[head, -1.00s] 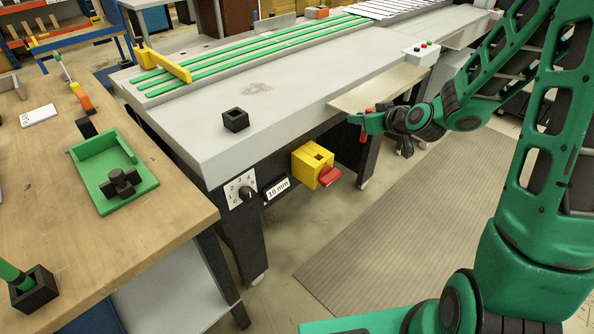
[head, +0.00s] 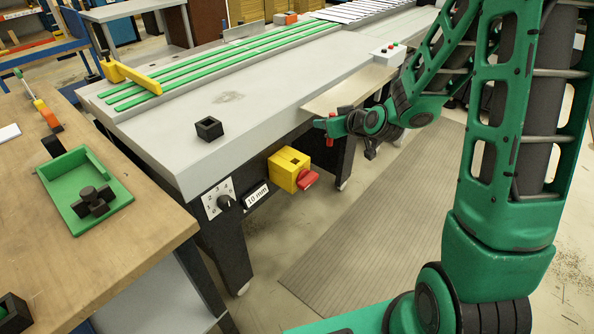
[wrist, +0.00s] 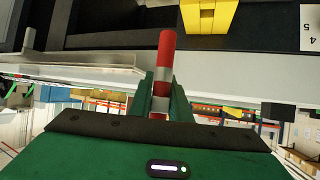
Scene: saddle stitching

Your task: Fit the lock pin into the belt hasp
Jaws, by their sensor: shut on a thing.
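The lock pin is a red pin (head: 330,141) held in my gripper (head: 329,125). In the wrist view the red pin (wrist: 166,52) with a grey band stands out between the fingers of my gripper (wrist: 161,98), which is shut on it. The belt hasp is taken to be the yellow block (head: 282,173) with a dark opening on top and a red part (head: 308,180) at its front, on the side of the grey machine. The pin is apart from it, up and to its right in the head view. Part of the yellow block (wrist: 207,18) shows at the wrist view's top.
The grey machine table (head: 190,160) carries a small black socket (head: 209,128). A dial plate (head: 217,199) and a "10 mm" label (head: 256,195) sit left of the hasp. A wooden bench (head: 120,250) with a green tray (head: 67,205) stands at left. A floor mat (head: 370,220) lies clear.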

